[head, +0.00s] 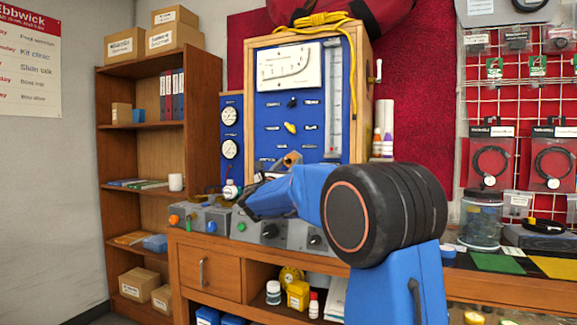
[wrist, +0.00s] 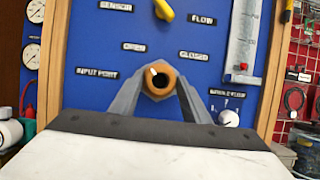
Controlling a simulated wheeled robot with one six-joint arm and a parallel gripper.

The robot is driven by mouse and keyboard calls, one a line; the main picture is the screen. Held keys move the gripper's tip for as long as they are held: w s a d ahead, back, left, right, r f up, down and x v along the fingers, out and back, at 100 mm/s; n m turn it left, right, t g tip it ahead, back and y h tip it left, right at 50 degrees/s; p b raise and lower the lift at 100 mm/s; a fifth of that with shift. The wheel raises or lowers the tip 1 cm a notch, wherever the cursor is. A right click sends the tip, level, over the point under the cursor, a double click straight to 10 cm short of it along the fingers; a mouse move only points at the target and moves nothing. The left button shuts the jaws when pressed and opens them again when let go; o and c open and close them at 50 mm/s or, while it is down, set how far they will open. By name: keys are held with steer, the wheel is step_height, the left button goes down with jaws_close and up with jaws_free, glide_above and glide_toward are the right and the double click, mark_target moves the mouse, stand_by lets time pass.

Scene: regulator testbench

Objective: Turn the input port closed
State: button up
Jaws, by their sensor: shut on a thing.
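The input port knob (wrist: 158,78) is an orange-brown round fitting with a dark centre, on the blue panel (wrist: 95,45). A small white mark shows at its upper left. The label INPUT PORT (wrist: 97,73) is to its left, OPEN (wrist: 134,47) above left and CLOSED (wrist: 194,56) above right. My gripper (wrist: 160,86) is shut on the knob, one finger on each side. In the head view the knob (head: 292,158) shows just past my gripper (head: 282,170), whose fingers are mostly hidden by my arm.
A yellow knob (wrist: 163,10) sits above, between SENSOR and FLOW. A white dial (wrist: 228,118) is at lower right, below a flow tube (wrist: 243,45). Gauges (head: 229,117) are on the left. Small boxes with buttons (head: 215,215) stand on the bench below.

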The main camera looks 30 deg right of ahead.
steer(key=shift+m+g, duration=0.3)
steer(key=m+g, duration=0.1)
steer(key=m, duration=0.1)
steer(key=m+g+h, duration=0.1)
steer(key=m, duration=0.2)
steer(key=shift+w+a, duration=0.15)
steer(key=m+g, duration=0.1)
steer(key=m, duration=0.2)
steer(key=m+g, duration=0.2)
steer(key=m, duration=0.1)
steer(key=shift+w+m+h, duration=0.1)
steer(key=shift+m+h, duration=0.2)
steer(key=shift+h, duration=0.1)
steer(key=m+g, duration=0.1)
steer(key=m, duration=0.1)
steer(key=m+g, duration=0.1)
steer(key=m, duration=0.2)
steer(key=shift+a+r+g+y, duration=0.1)
steer(key=shift+r+g+y, duration=0.1)
steer(key=shift+g+y, duration=0.1)
steer(key=m, duration=0.2)
steer(key=m+g+y, duration=0.1)
steer(key=m, duration=0.2)
steer(key=shift+r+y, duration=0.1)
steer(key=shift+y, duration=0.2)
